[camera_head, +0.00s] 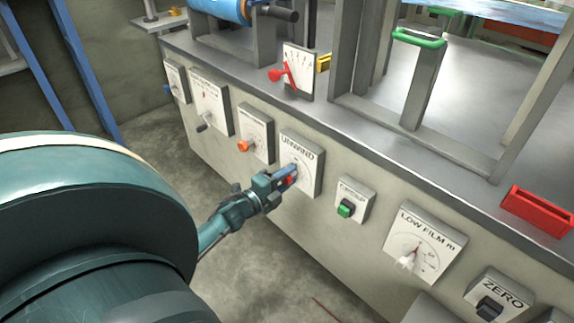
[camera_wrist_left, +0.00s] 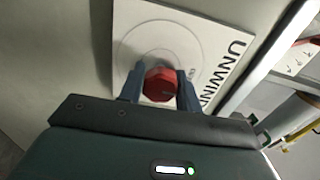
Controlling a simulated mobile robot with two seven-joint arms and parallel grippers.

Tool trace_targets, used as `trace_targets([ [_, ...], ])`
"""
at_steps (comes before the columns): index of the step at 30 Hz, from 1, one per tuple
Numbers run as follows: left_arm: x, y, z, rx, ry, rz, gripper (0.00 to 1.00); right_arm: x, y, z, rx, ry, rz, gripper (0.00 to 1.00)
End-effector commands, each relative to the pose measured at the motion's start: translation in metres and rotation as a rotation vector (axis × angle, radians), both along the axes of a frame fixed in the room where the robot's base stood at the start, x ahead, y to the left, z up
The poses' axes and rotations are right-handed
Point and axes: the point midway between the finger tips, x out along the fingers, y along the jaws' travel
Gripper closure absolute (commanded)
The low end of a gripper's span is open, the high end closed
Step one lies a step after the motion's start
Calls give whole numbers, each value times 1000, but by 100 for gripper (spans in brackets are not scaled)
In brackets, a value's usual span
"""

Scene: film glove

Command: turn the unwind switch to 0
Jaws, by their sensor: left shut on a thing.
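The unwind switch is a red knob (camera_wrist_left: 160,84) on a white plate (camera_head: 304,158) lettered UNWIND, on the front of the machine. My left gripper (camera_head: 288,177) reaches the plate from the front left and is shut on the knob. In the left wrist view its two blue-grey fingers (camera_wrist_left: 160,90) stand on either side of the red knob. A round dial is drawn on the plate (camera_wrist_left: 215,32) around the knob. The fingers and knob hide part of the dial, so I cannot tell which mark the switch points to. My right gripper is not in view.
Left of the unwind plate is a plate with an orange knob (camera_head: 243,146). To the right are a green switch (camera_head: 345,210), a LOW FILM dial (camera_head: 421,247) and a ZERO switch (camera_head: 490,307). A red lever (camera_head: 283,75) and red tray (camera_head: 538,210) are above. Floor below is mostly clear.

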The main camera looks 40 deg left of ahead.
Motion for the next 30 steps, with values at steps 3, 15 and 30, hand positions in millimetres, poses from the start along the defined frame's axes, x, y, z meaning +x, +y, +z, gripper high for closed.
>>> trace_targets([
  [3, 0, 0, -1, -4, 0, 0, 89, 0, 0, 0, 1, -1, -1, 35],
  [15, 0, 0, 0, -2, 0, 0, 45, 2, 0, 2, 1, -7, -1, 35],
  [30, -52, 4, 1, -4, 4, 1, 45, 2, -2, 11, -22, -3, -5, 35],
])
